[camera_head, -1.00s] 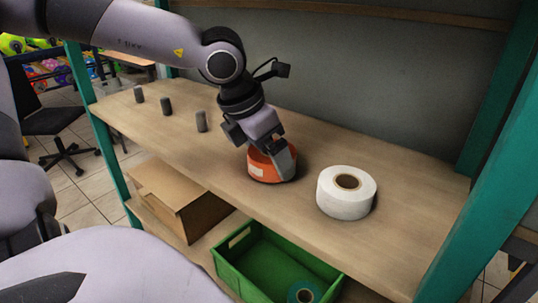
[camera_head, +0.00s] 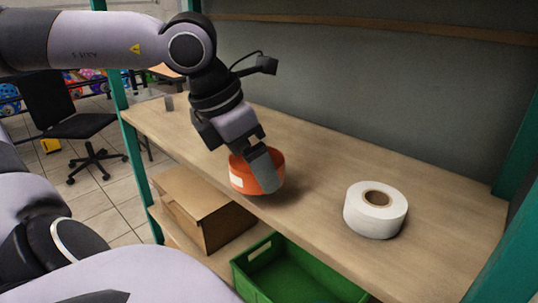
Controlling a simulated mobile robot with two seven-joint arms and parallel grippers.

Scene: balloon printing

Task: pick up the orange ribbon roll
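The orange ribbon roll (camera_head: 247,184) is a short orange ring with a pale label on its left side. It is over the front part of the wooden shelf board (camera_head: 320,174). My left gripper (camera_head: 263,170) reaches down onto it from the upper left. One grey finger lies across the roll's front right side; the other is largely hidden. The gripper appears shut on the roll's wall. A shadow lies to the right of the roll, and the roll looks slightly raised off the board. My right gripper is not in view.
A white roll (camera_head: 360,212) stands on the board to the right. A grey cylinder (camera_head: 169,103) stands at the far left end. Below are a cardboard box (camera_head: 200,215) and a green crate (camera_head: 275,283). Teal posts (camera_head: 133,155) frame the shelf. The board's right part is mostly clear.

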